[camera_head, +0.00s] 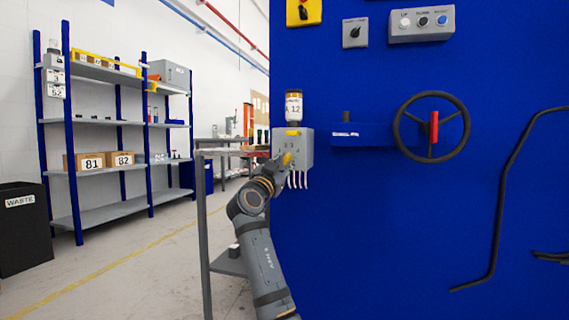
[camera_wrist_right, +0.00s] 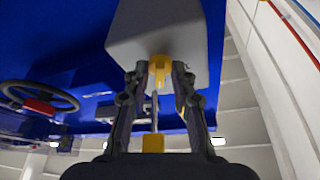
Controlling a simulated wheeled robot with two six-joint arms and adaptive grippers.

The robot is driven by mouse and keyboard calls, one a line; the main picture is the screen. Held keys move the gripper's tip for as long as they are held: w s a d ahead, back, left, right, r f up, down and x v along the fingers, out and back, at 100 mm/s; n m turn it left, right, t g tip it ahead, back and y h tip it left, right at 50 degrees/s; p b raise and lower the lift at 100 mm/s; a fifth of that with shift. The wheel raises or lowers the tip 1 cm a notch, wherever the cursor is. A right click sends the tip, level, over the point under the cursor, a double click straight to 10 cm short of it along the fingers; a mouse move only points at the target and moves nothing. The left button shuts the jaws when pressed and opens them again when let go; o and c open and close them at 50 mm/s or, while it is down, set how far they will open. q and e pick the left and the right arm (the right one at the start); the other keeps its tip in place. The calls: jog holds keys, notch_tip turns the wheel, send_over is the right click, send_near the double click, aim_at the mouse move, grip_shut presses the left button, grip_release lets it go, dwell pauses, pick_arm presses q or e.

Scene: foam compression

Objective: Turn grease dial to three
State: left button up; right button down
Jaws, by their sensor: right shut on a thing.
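My right gripper (camera_head: 284,162) is at the front of the box, shut on the yellow dial. In the right wrist view its fingers (camera_wrist_right: 158,80) stand on either side of the dial. The numbers round the dial are too small to read surely. My left gripper is not in view.
A handwheel (camera_head: 431,127) with a red handle sticks out on the right. A black bent bar (camera_head: 512,165) is farther right. A selector switch (camera_head: 355,32) and a button box (camera_head: 421,24) are above. A grey bench (camera_head: 203,230) stands left of my arm; shelves (camera_head: 100,121) are behind.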

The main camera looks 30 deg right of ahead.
jog(key=c, duration=1.4)
grip_release()
jog(key=shift+c, duration=0.2)
jog(key=v, duration=1.2)
jog(key=shift+w+f, duration=0.1)
